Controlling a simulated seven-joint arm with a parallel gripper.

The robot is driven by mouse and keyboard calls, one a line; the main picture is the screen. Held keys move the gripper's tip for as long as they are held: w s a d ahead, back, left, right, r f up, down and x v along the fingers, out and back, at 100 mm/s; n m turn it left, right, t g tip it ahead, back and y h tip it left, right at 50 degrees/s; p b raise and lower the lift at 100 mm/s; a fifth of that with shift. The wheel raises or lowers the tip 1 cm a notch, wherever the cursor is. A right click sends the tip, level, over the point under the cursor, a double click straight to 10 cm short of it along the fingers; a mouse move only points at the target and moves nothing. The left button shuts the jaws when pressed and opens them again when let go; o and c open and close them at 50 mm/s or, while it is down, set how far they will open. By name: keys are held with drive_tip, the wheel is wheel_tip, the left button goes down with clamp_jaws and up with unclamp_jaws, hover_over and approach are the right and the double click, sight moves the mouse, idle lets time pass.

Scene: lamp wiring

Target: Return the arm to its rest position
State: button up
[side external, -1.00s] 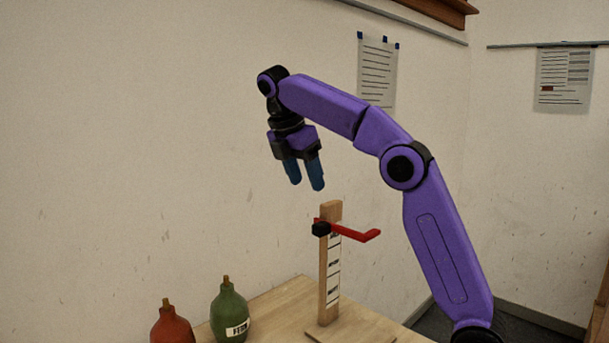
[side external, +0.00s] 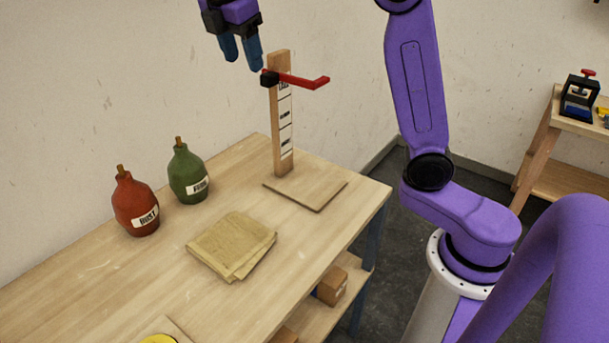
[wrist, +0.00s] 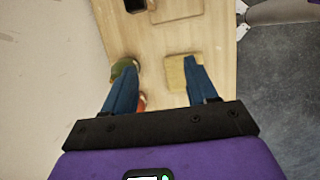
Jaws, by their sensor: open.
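My gripper (side external: 241,51) is at the top of the side view, in the air above the workbench, a little left of the top of a wooden post. Its two blue fingers point down and stand apart with nothing between them. The wrist view also shows my gripper (wrist: 162,98) open and empty, high over the bench. The upper part of my arm is cut off by the top edge of the side view.
A wooden post (side external: 280,120) with a red arm (side external: 305,81) stands on the workbench (side external: 90,285). A red bottle (side external: 133,200), a green bottle (side external: 187,172) and folded tan cloth (side external: 232,245) are on the bench. A stool-like stand (side external: 545,150) is at right.

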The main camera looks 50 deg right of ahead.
drive_tip(key=s+f+m+y, duration=0.1)
drive_tip(key=s+f, duration=0.5)
drive_tip(key=s, duration=0.4)
drive_tip(key=s+d+f+m+y, duration=0.1)
drive_tip(key=s+f+m, duration=0.1)
drive_tip(key=s+f, duration=0.5)
drive_tip(key=s+f+m+y, duration=0.1)
drive_tip(key=s+f, duration=0.6)
drive_tip(key=s, duration=0.7)
drive_tip(key=shift+d+m+g+y, duration=0.35)
drive_tip(key=shift+m+g+y, duration=0.05)
drive_tip(key=shift+m, duration=0.1)
